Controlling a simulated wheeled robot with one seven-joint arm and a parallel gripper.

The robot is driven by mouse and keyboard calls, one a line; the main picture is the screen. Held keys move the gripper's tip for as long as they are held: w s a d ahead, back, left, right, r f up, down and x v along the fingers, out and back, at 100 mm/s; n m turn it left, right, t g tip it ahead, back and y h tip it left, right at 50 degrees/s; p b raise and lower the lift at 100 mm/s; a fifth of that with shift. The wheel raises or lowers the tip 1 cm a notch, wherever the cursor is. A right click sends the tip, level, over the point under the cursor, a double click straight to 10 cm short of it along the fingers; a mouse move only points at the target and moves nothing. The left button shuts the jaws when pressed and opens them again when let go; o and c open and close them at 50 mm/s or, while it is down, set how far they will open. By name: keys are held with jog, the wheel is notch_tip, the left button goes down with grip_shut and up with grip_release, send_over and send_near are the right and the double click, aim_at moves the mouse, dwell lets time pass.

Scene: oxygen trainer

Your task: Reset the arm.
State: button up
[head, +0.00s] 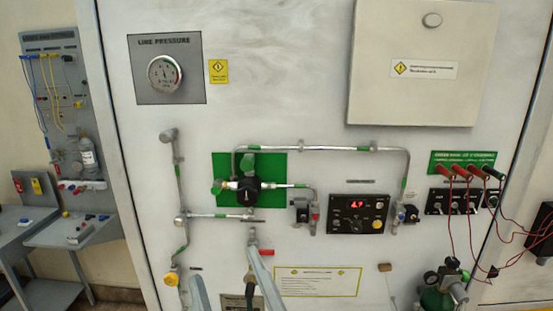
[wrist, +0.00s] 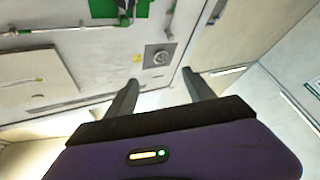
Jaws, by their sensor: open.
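My gripper (wrist: 160,77) shows in the wrist view with its two dark fingers spread wide apart. Nothing is between the fingers, and they touch nothing that I can see. Behind them the oxygen trainer panel (wrist: 95,50) appears turned over, with the line pressure gauge (wrist: 160,57) above and between the fingertips. In the head view two pale grey-blue shapes rise from the bottom edge in front of the panel; I cannot tell whether they are parts of my arm.
The head view shows the upright white panel (head: 300,100) with its gauge (head: 164,72), green-backed valve (head: 247,184), pipes, control box (head: 357,214) and red leads (head: 465,215). A grey bench (head: 75,232) stands at left. A green cylinder (head: 437,298) is at lower right.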

jog(key=s+d+f+m+g+h+b, duration=0.1)
jog(key=s+d+f+m+h, duration=0.45)
jog(key=s+d+f, duration=0.4)
jog(key=s+d+f+m+g+h+b, duration=0.15)
jog(key=s+d+f+m+h, duration=0.45)
jog(key=d+f, duration=0.6)
jog(key=s+d+f+g, duration=0.1)
jog(key=s+d+f, duration=0.1)
jog(key=s+f, duration=0.2)
jog(key=s+d+f+g+b, duration=0.1)
jog(key=s+f, duration=0.3)
jog(key=s, duration=0.4)
jog(key=shift+s+d+n+g+y, duration=0.25)
jog(key=shift+d+n+g+y, duration=0.2)
jog(key=shift+d+g, duration=0.2)
